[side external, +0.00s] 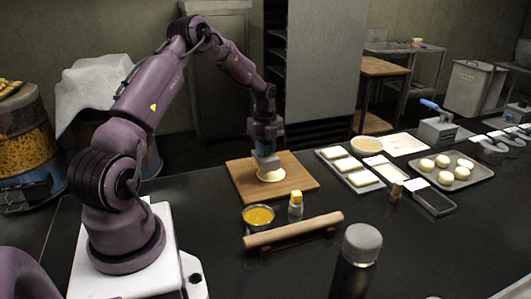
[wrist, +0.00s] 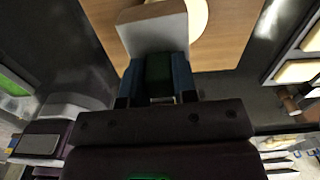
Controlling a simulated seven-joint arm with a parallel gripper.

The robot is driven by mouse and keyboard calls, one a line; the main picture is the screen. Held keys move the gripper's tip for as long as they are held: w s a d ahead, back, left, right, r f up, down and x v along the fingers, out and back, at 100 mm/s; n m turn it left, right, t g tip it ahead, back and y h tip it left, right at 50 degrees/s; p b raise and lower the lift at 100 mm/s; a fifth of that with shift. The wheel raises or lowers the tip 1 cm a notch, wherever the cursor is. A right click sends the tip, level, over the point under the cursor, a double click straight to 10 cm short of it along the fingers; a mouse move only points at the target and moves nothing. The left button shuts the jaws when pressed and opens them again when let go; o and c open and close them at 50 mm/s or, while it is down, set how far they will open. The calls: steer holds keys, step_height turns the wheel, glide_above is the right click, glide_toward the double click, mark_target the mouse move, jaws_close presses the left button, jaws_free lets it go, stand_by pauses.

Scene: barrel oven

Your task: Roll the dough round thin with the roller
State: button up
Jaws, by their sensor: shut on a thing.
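The dough round (side external: 272,176) is a pale disc on the wooden board (side external: 300,187). In the wrist view part of the pale round (wrist: 200,20) shows at the top, partly hidden behind the held tool. My gripper (side external: 266,143) points down over the board, shut on a flat grey scraper-like tool (wrist: 150,30) with a dark green grip between the blue fingers. The tool's lower edge is at or just above the dough; I cannot tell whether it touches. The roller (side external: 293,230), a long wooden cylinder, lies on a dark stand at the counter's front, apart from my gripper.
A grey-topped bottle (side external: 361,245) stands in front. Trays of dough pieces (side external: 350,170) and dough balls (side external: 480,176) lie to the right. Dark counter is clear around the front right.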

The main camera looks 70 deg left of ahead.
steer(key=shift+r, duration=2.25)
